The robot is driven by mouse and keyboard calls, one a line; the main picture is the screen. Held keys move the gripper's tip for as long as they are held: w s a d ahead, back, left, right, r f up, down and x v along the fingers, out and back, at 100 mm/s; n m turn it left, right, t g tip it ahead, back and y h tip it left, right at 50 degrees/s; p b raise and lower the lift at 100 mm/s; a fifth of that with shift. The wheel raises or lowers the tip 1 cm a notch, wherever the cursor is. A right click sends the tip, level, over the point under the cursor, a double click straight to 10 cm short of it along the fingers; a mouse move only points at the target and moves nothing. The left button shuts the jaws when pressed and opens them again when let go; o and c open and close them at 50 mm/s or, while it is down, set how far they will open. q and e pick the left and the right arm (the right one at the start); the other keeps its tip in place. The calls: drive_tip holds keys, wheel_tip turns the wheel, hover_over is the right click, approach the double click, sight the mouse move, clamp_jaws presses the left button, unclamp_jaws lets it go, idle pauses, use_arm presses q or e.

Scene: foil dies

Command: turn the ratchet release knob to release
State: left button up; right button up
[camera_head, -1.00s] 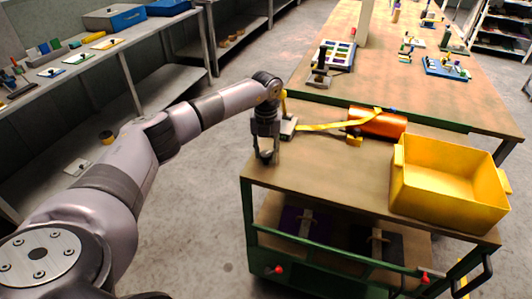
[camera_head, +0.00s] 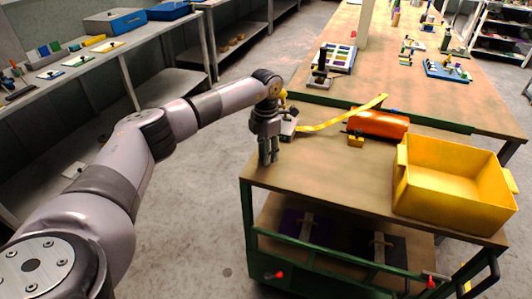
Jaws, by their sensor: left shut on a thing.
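My left gripper (camera_head: 268,158) points down at the near left corner of the cart top (camera_head: 330,175). Its fingers are shut on the ratchet release knob, which they mostly hide. The grey ratchet body (camera_head: 289,127) sits just behind and right of the gripper. A yellow strap (camera_head: 335,120) runs right from the ratchet, with its far end raised and pointing up over an orange cylinder (camera_head: 380,124). A small yellow block (camera_head: 356,141) with a dark top is in front of the cylinder. My right gripper is out of view.
A large empty yellow bin (camera_head: 452,200) stands at the cart's right end. The cart top between the gripper and the bin is clear. A long wooden workbench (camera_head: 400,85) with fixtures lies behind. A grey shelf (camera_head: 75,80) with parts stands at left.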

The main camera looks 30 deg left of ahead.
use_arm(q)
drive_tip(key=shift+m, duration=0.6)
drive_tip(key=shift+r+m, duration=0.1)
drive_tip(key=shift+m, duration=0.2)
drive_tip(key=o, duration=1.1)
wheel_tip(320, 180, up, 12)
drive_tip(key=shift+f, duration=0.1)
